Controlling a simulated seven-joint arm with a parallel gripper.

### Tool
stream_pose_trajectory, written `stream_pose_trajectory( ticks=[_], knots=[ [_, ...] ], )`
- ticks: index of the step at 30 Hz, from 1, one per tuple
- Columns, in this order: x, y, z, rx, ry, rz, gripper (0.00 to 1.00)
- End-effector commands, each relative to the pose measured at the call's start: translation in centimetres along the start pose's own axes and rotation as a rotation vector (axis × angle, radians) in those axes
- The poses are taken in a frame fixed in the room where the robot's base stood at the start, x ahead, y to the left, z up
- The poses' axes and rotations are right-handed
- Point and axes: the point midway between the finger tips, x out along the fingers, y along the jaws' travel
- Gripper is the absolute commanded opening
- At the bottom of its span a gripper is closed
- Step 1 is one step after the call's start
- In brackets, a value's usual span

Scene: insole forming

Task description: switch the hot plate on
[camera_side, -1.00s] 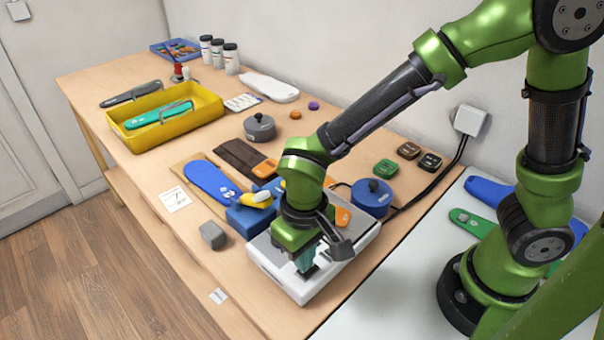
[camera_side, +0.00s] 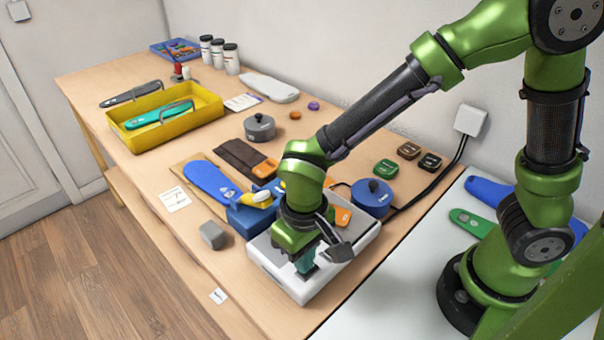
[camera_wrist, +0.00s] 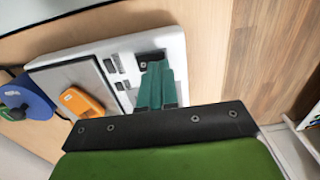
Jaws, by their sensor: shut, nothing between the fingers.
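The hot plate (camera_side: 282,272) is a white, flat box at the near edge of the bench.
A blue block (camera_side: 240,218), a grey block (camera_side: 213,235) and a blue round pot (camera_side: 372,197) stand close by. A yellow tray (camera_side: 213,104) is farther back. The bench's near edge is close.

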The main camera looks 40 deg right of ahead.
Motion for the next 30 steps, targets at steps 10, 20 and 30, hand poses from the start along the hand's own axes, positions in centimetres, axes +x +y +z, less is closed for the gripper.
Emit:
stream_pose_trajectory(
  ticks=[10,20,30],
  knots=[
    [0.6,0.0,0.0,0.000,-0.001,0.001,0.00],
    [1.1,0.0,0.0,0.001,-0.001,0.001,0.00],
    [1.2,0.0,0.0,0.000,0.000,0.000,0.00]
  ],
)
